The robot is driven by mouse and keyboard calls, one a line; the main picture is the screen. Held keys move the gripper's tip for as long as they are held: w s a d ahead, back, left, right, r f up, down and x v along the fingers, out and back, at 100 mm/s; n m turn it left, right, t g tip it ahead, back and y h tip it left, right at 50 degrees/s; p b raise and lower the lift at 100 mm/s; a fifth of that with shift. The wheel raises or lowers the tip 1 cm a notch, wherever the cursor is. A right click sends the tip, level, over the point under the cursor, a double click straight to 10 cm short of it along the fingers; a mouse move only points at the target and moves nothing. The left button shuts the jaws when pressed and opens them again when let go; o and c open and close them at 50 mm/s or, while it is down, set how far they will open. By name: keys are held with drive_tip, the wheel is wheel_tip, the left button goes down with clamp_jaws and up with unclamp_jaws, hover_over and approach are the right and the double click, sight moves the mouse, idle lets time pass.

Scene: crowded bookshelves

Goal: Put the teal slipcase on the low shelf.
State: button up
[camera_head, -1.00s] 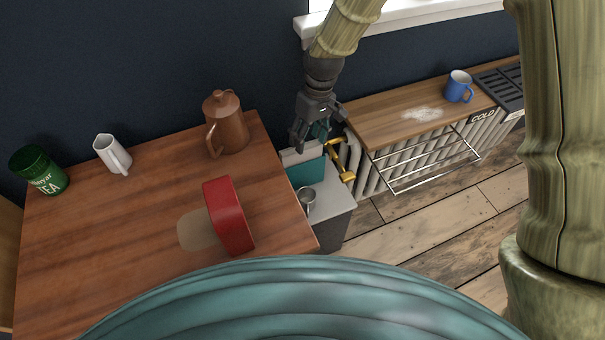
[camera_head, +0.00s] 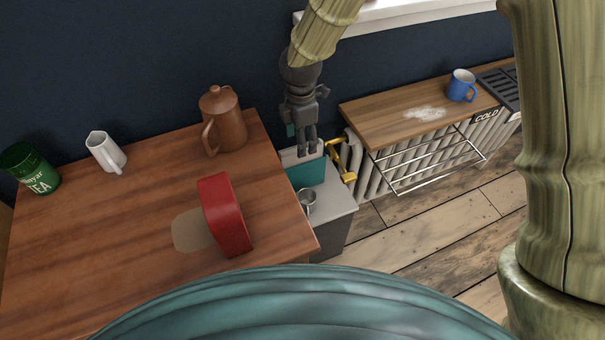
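The teal slipcase (camera_head: 306,173) stands upright with a pale top edge, in the gap between the wooden table and the radiator. It appears to rest on a low grey-topped unit (camera_head: 334,197), which I take as the low shelf; its base is partly hidden by the table edge. My gripper (camera_head: 307,152) points down at the slipcase's top edge, with its fingertips overlapping that edge in the picture. The fingers look close together with a narrow gap. Whether they touch or grip the slipcase cannot be told.
A small metal cup (camera_head: 307,198) stands in front of the slipcase. A brass valve (camera_head: 342,168) and the radiator (camera_head: 375,178) are close on the right. The table (camera_head: 110,240) holds a red object (camera_head: 225,215), brown pot (camera_head: 222,120), white jug (camera_head: 106,152) and green tin (camera_head: 31,168).

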sight(302, 162)
wheel_tip(302, 162, down, 10)
drive_tip(key=shift+s+d+f+b, duration=0.1)
drive_tip(key=shift+d+f+b, duration=0.05)
drive_tip(key=shift+b, duration=1.05)
drive_tip(key=c, duration=1.3)
clamp_jaws()
